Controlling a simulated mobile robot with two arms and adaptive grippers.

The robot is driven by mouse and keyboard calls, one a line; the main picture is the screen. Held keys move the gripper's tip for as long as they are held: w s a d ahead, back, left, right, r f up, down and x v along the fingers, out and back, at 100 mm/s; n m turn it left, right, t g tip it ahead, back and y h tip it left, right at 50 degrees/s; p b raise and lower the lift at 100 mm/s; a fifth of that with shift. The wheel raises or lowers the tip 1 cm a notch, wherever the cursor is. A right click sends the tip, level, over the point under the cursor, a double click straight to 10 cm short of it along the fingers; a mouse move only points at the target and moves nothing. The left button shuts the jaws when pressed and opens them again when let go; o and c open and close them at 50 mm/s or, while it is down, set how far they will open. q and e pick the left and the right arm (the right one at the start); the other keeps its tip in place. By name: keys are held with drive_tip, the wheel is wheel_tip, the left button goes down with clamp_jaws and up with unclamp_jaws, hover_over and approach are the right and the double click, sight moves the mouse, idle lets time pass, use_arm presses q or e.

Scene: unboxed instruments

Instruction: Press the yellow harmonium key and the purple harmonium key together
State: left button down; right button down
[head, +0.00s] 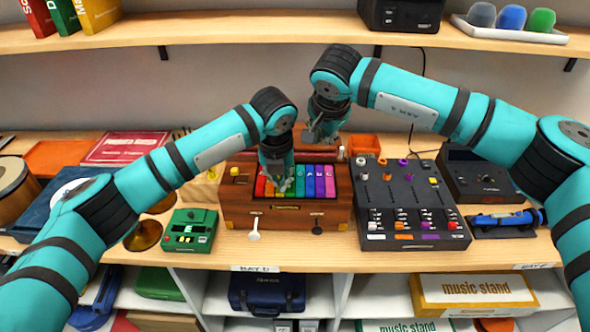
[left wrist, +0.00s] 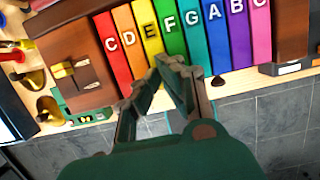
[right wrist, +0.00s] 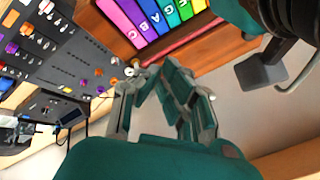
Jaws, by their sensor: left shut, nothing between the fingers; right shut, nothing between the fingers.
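The wooden harmonium (head: 240,207) stands on the table with a row of rainbow keys lettered C to C. The yellow key (left wrist: 146,18), lettered E, shows in the left wrist view. My right gripper (head: 316,138) is shut and empty, raised behind the harmonium's keys.
A dark mixer (head: 365,205) stands close on the harmonium's right, and a green box (head: 190,230) is at its left front. A white knob (head: 254,236) sticks out from its front. An orange box (head: 363,146) lies behind. A shelf (head: 250,37) runs above.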

use_arm(q)
drive_tip(key=shift+s, duration=0.1)
drive_tip(key=shift+s+d+r, duration=0.1)
use_arm(e)
wheel_tip(320, 180, up, 4)
drive_tip(key=s+r+m+y, duration=0.1)
drive_tip(key=s+m, duration=0.2)
drive_tip(key=m, duration=0.4)
use_arm(q)
drive_tip(key=shift+w, duration=0.2)
use_arm(e)
drive_tip(key=shift+s+f+m+g+h, duration=0.2)
drive_tip(key=shift+f+m+g, duration=0.3)
drive_tip(key=shift+f+m, duration=2.05)
drive_tip(key=shift+s+f+m+g+h, duration=0.4)
drive_tip(key=shift+f+m, duration=0.75)
drive_tip(key=shift+m, duration=2.75)
drive_tip(key=shift+s+f+m+g, duration=0.1)
drive_tip(key=shift+f+m+g, duration=0.5)
drive_tip(key=shift+f+m, duration=1.95)
drive_tip(key=shift+w+r+m, duration=0.1)
drive_tip(key=shift+r+m, duration=0.25)
drive_tip(key=shift+m, duration=0.35)
